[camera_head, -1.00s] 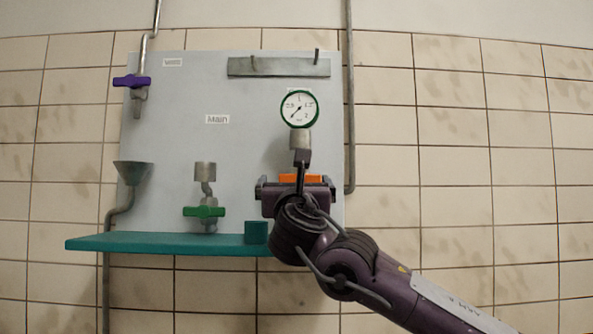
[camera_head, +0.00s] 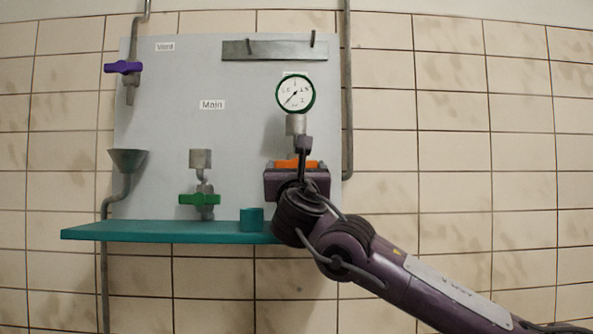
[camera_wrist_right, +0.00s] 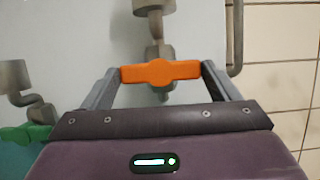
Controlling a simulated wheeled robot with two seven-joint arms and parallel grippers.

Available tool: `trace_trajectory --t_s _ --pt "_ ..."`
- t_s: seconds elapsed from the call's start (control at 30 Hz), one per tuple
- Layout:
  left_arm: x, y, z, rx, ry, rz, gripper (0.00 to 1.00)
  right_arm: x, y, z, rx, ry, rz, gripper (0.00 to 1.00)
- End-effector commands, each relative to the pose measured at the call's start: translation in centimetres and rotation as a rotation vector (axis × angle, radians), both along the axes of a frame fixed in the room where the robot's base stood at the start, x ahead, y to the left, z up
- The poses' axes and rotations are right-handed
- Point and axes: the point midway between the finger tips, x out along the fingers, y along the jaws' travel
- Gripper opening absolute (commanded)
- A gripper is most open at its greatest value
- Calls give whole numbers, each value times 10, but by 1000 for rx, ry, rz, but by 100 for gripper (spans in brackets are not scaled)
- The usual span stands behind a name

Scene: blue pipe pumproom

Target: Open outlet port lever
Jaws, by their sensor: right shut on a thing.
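An orange lever (camera_head: 296,164) sits on the pipe below the green-rimmed gauge (camera_head: 295,94). My right gripper (camera_head: 297,172) is around the lever, and its body hides the lower part of that pipe. In the right wrist view the orange lever (camera_wrist_right: 160,72) lies crosswise to its pipe, with one finger of my gripper (camera_wrist_right: 161,78) at each end. The fingers are shut on the lever's two ends. The label behind the gauge is mostly hidden. My left gripper is not in view.
A green lever (camera_head: 199,199) under the "Main" label and a purple lever (camera_head: 123,67) by the "Vent" label are to the left. A grey pipe (camera_head: 347,100) stands close on the right.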

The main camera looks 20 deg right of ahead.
Motion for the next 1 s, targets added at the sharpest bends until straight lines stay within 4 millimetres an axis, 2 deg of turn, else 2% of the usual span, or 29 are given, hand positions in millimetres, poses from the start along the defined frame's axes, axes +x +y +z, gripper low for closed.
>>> trace_trajectory --t_s 0.27,0.6,1.0 --pt "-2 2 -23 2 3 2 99 1 1 -6 90 -24 -3 59" --pt "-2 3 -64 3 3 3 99 2 4 -6 363 -102 -4 59" --pt "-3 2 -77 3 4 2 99 3 7 0 729 -206 -5 59"
